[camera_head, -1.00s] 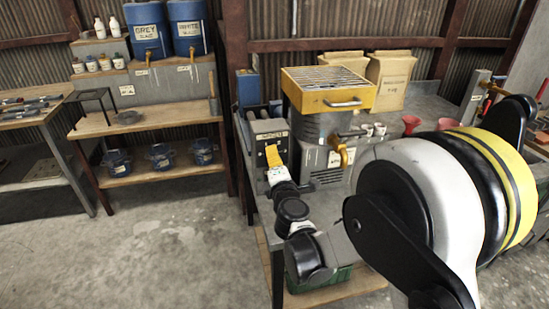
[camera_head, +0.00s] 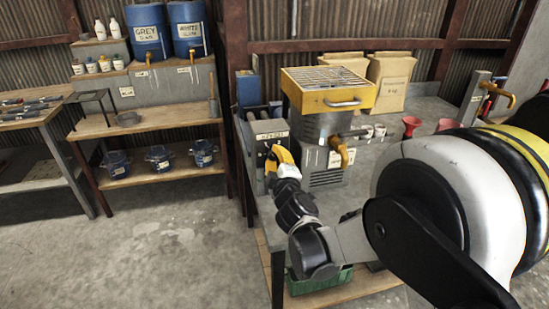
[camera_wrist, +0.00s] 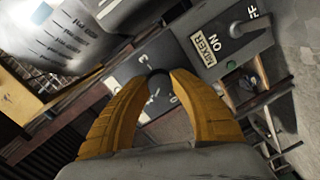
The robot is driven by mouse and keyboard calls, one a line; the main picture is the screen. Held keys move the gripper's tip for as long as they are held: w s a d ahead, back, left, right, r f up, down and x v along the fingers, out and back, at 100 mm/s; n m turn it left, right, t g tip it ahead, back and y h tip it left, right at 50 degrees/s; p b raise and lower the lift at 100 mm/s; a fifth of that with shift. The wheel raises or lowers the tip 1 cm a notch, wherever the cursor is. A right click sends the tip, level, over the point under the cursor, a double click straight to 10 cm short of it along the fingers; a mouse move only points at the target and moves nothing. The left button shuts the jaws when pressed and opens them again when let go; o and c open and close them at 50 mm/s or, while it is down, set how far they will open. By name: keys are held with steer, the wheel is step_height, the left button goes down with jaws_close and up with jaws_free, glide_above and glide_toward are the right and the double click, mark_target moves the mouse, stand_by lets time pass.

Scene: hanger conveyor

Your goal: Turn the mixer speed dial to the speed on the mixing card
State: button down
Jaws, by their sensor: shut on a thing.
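My gripper (camera_wrist: 160,76) has its two yellow fingers closed around a small dark round knob, the speed dial (camera_wrist: 158,72), in the wrist view. The fingertips hide most of it. In the head view my gripper (camera_head: 279,158) is at the front of the dark control panel (camera_head: 256,150), just left of the grey mixer (camera_head: 322,160). The dial is hidden there by the fingers. I cannot pick out a readable mixing card.
A grey switch box (camera_wrist: 225,40) labelled MIXER, ON and OFF, with a lever, is beside the dial plate. A yellow grated hopper (camera_head: 328,92) tops the machine. A green crate (camera_head: 320,282) is below.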

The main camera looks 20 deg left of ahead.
stand_by(0.3)
steer(key=c, duration=1)
jaws_free()
steer(key=shift+c, duration=0.2)
steer(key=v, duration=1.2)
